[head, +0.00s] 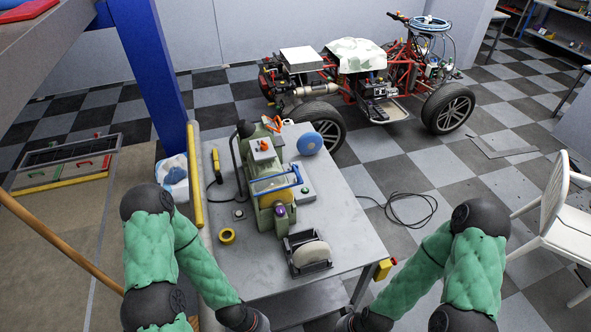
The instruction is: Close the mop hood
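A green machine (264,160) stands on the grey table, with a blue-framed clear guard (275,183) across its middle. At its near end, a cream mop wheel (310,254) sits in a dark housing (293,240); the wheel's top is exposed. I cannot tell for certain which part is the mop hood. A blue disc (309,143) is at the machine's far right. My two green-sleeved arms reach in from the bottom, left and right of the table's near edge. Their dark wrists are at the bottom edge, apart from the machine, and the fingers are out of frame.
The grey table (335,210) has bare room right of the machine. A yellow tape roll (227,236) lies at its left. A yellow box with a red button (383,269) is at the near right corner. A cable (410,208) lies on the floor near a white chair (555,225); a stripped quad stands behind.

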